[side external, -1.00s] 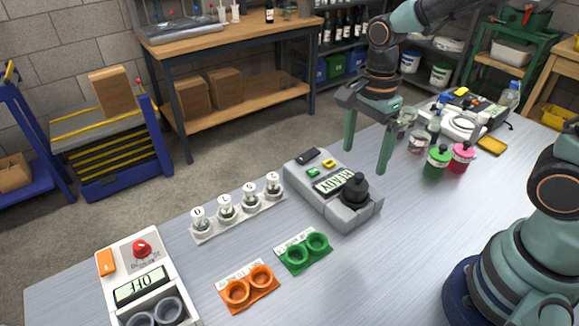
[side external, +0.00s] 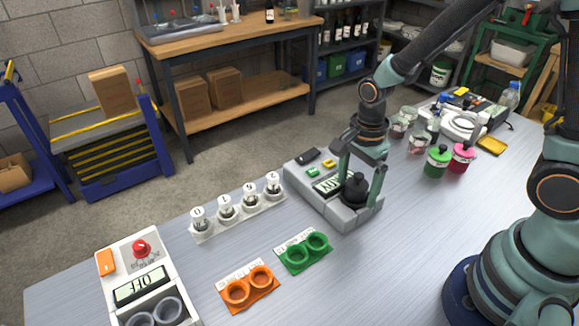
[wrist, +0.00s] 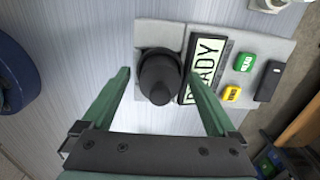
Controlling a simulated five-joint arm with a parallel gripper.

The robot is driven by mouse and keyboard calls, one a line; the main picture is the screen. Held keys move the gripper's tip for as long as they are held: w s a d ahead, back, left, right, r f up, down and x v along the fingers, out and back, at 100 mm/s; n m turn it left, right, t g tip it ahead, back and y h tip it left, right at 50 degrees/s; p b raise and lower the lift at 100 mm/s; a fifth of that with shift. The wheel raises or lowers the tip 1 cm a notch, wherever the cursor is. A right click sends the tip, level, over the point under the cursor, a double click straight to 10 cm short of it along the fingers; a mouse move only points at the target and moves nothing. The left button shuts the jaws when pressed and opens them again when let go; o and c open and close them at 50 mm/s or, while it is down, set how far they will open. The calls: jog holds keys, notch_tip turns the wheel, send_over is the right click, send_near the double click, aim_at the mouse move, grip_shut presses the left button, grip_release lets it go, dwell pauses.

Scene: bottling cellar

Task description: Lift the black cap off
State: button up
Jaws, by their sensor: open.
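The black cap (side external: 355,188) sits on the round well of a grey meter whose display reads READY. In the wrist view the cap (wrist: 160,76) shows from above, with its dark knob toward me. My gripper (side external: 362,190) is open, one finger on each side of the cap.
A white rack of numbered vials (side external: 237,212) stands left of the meter. A green holder (side external: 291,255) and an orange holder (side external: 262,277) lie in front. Green (side external: 436,163) and pink (side external: 462,158) bottles stand at right. A box reading OFF (side external: 127,262) is at front left.

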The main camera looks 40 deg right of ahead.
jog(key=c, duration=1.4)
jog(key=shift+r, duration=0.1)
